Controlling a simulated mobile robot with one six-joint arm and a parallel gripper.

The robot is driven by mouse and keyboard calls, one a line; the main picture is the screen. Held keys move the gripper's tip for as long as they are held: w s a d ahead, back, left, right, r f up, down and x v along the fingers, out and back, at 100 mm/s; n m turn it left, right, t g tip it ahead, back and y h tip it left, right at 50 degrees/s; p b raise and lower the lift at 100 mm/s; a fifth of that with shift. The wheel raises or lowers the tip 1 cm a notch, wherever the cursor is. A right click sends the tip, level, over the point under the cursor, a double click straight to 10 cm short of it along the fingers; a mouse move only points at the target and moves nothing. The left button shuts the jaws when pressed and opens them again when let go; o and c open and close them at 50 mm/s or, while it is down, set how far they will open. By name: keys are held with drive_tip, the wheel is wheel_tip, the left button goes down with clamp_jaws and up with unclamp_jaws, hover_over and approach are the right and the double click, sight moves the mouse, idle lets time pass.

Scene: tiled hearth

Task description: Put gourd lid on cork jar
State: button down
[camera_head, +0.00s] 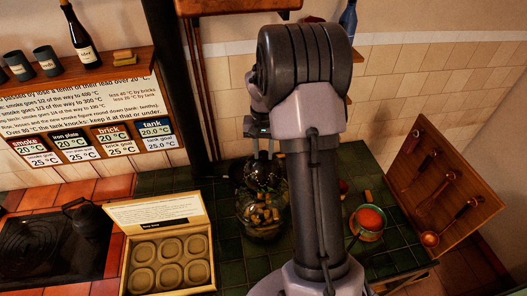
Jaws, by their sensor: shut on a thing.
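A glass jar with corks in it, the cork jar (262,218), stands on the dark green tiles in the middle of the view. A dark, shiny, rounded thing, which looks like the gourd lid (262,175), is right above the jar in the picture. My gripper (263,154) points down and is shut on this lid from above. I cannot tell whether the lid touches the jar's mouth or hangs just over it. My arm stands to the right of the jar and hides part of the tiles there.
An open box (171,260) with round moulds lies left of the jar. A pot with orange-red contents (368,221) stands right of my arm. A board with hanging ladles (445,185) leans at the right. A dark kettle (85,218) sits at the left.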

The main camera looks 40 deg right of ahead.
drive_tip(key=shift+f+b, duration=1.5)
drive_tip(key=shift+f, duration=0.2)
drive_tip(key=c, duration=1)
unclamp_jaws()
drive_tip(key=shift+c, duration=0.2)
wheel_tip(320, 180, up, 18)
drive_tip(key=shift+f, duration=0.2)
